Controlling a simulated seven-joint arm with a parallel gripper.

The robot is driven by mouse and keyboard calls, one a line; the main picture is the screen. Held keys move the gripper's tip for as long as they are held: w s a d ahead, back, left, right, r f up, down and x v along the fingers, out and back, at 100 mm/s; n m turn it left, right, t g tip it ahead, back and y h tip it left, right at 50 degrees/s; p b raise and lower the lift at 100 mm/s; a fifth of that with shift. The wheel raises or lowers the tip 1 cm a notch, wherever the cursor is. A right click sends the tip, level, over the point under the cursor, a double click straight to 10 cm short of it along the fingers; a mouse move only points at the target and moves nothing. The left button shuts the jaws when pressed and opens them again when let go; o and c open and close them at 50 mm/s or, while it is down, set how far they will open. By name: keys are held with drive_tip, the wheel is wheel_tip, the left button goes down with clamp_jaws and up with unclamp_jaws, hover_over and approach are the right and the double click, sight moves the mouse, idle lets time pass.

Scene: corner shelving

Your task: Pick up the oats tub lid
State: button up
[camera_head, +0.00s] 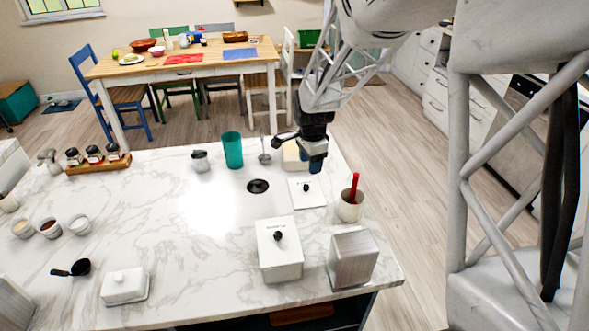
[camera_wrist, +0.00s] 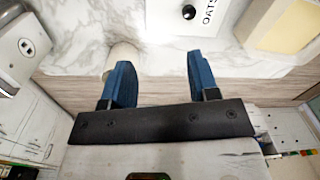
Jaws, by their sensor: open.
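The oats tub lid (camera_head: 306,193) is a flat white square with a black knob, lying on the marble counter near its right edge. In the wrist view the lid (camera_wrist: 165,25) shows at the top edge, partly cut off, with its knob and the letters OATS. A cream-coloured box (camera_head: 294,157), probably the open tub, stands just behind it; it also shows in the wrist view (camera_wrist: 280,28). My gripper (camera_head: 302,150) is open and empty, above and behind the lid, apart from it. In the wrist view its blue fingers (camera_wrist: 160,82) are spread short of the lid.
A cup with a red handle (camera_head: 349,207) stands right of the lid. A white canister with a black knob (camera_head: 280,258) and a grey box (camera_head: 353,260) stand in front. A teal tumbler (camera_head: 232,150) and a dark disc (camera_head: 258,186) are to the left.

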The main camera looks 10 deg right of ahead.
sight(306, 186)
drive_tip(key=w+f+m, duration=0.1)
drive_tip(key=f, duration=0.1)
drive_tip(key=w+f+m, duration=0.1)
drive_tip(key=w+f, duration=0.1)
drive_tip(key=w+f+m, duration=0.1)
drive_tip(key=w+f, duration=0.1)
drive_tip(key=f, duration=0.1)
drive_tip(key=shift+w, duration=0.25)
drive_tip(key=shift+f, duration=0.15)
drive_tip(key=shift+f, duration=1.15)
drive_tip(key=shift+f, duration=0.15)
drive_tip(key=shift+d+f, duration=0.15)
drive_tip(key=shift+f, duration=2.35)
drive_tip(key=c, duration=1)
